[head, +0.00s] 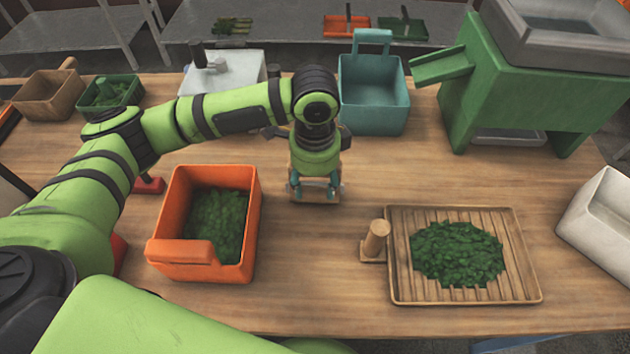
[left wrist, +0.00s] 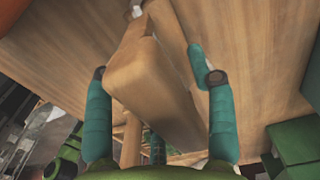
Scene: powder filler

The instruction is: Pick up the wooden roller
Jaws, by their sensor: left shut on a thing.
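My left gripper (head: 315,187) points down at the middle of the table. Its teal fingers are shut on a light wooden piece, which I take for the wooden roller (head: 297,187). In the left wrist view the roller (left wrist: 155,90) shows as a long wooden body with rounded edges between the two fingers. In the head view the fingers and wrist hide much of it. I cannot tell whether it touches the table or hangs just above it. My right gripper is not in view.
An orange bin (head: 166,215) of green leaves stands at left of the gripper. A slatted wooden tray (head: 398,275) of leaves lies at right, beside an upright wooden peg (head: 376,238). A teal bin (head: 374,108) and green machine (head: 540,100) stand behind. Bare table surrounds the gripper.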

